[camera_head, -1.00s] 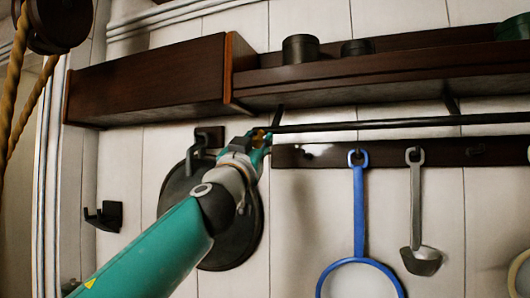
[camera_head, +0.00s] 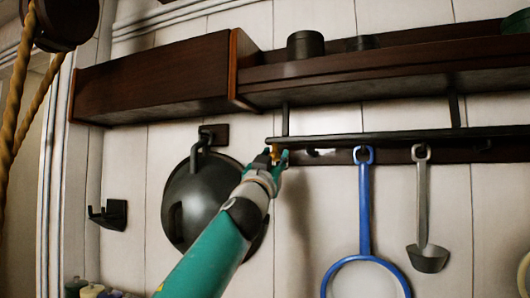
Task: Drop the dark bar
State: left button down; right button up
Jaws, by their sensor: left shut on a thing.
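The dark bar (camera_head: 400,136) is a long thin rail running below the wooden shelf, from near the middle to the right edge. It lies across the upper edge of the hook board behind it. My left gripper (camera_head: 274,155) is shut at the bar's left end, by a small orange piece. The gripper hides part of that end, so its exact grip on the bar is hard to see. My right gripper is not in view.
A dark pan (camera_head: 190,205) hangs on the wall behind my left arm. A blue-rimmed utensil (camera_head: 364,210) and a grey ladle (camera_head: 422,205) hang from the hook board (camera_head: 400,155). The wooden shelf (camera_head: 370,80) is above the bar. A black bracket (camera_head: 108,214) is at left.

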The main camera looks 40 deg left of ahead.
pick_arm(q)
jog(key=shift+w+a+f, duration=0.1)
jog(key=shift+w+a, duration=0.05)
jog(key=shift+w, duration=0.45)
jog(key=c, duration=1.1)
grip_release()
jog(key=o, duration=0.3)
jog(key=shift+w+a, duration=0.1)
jog(key=shift+w, duration=0.1)
jog(key=shift+s, duration=0.1)
